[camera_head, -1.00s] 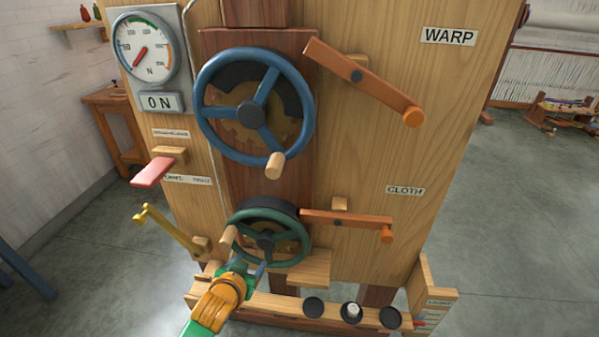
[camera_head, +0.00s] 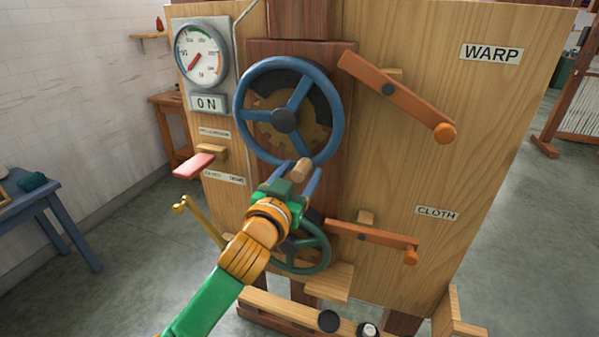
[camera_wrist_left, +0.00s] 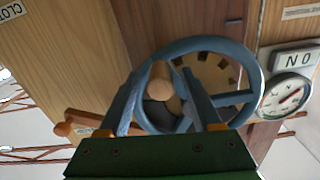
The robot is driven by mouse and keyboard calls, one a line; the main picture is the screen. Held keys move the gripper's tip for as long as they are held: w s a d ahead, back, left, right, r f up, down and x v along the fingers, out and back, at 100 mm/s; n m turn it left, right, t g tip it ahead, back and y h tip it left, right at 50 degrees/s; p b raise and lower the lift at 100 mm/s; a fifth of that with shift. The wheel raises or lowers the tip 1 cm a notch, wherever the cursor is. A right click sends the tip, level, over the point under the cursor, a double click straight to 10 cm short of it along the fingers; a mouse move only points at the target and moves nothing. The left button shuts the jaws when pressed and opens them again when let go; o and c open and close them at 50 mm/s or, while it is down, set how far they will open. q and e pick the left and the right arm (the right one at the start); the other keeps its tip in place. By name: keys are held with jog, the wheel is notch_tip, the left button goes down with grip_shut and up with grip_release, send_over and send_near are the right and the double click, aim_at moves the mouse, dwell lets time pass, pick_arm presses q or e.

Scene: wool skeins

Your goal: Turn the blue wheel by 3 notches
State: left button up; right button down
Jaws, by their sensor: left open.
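The blue wheel (camera_head: 301,91) is mounted upright on the wooden panel, with blue spokes and a dark hub. Its wooden handle (camera_head: 301,170) sticks out from the rim at the lower right. My left gripper (camera_head: 303,183) is open at this handle, in front of the rim's lower edge. In the left wrist view the handle (camera_wrist_left: 160,76) shows between the two spread blue fingers (camera_wrist_left: 162,92), with gaps on both sides. The blue wheel (camera_wrist_left: 255,80) stands behind them. I cannot tell how far the fingers reach along the handle. My right gripper is not in view.
A green wheel (camera_head: 323,255) sits below, partly hidden by my left arm. Orange levers (camera_head: 400,97) and (camera_head: 372,234) are to the right.

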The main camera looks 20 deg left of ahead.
pick_arm(q)
grip_shut()
dwell(1.4)
